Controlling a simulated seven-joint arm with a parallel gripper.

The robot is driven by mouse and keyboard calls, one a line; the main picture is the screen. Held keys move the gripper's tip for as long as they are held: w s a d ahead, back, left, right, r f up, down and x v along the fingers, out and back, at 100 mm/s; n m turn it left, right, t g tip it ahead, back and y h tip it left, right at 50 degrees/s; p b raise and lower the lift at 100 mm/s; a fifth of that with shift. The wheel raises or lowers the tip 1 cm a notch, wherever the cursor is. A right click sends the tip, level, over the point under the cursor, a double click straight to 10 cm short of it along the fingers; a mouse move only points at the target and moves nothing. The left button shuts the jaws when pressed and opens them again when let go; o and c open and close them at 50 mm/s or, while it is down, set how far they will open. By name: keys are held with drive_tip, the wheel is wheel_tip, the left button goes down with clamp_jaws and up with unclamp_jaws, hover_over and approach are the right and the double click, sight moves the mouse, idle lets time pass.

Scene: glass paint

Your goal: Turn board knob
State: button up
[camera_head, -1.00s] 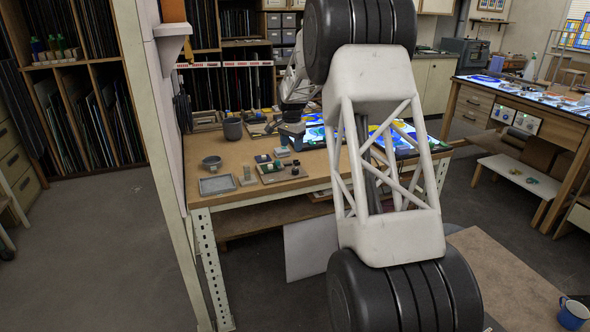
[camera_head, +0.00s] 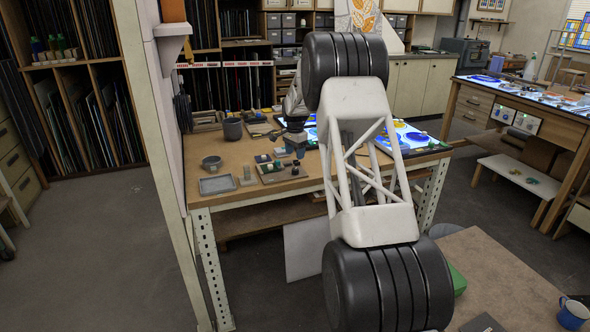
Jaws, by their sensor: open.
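My gripper (camera_head: 292,146) is at the end of my arm, over the workbench behind the small tray of blocks. It is small in the view and partly hidden by my own arm; its jaws are open, and I see nothing held. A bright lit board (camera_head: 412,138) with blue and yellow glass shapes lies on the right of the bench, partly hidden behind my arm. I cannot make out for certain which small part is the board knob.
The wooden bench (camera_head: 225,180) holds a grey tray (camera_head: 217,185), a small bowl (camera_head: 212,162), a dark cup (camera_head: 232,129) and a flat tray of small blocks (camera_head: 272,178). A pale wall post stands at the bench's left end. Floor at the left is clear.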

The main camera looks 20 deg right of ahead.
sight(295, 169)
drive_tip(key=shift+f, duration=3.85)
drive_tip(key=c, duration=0.9)
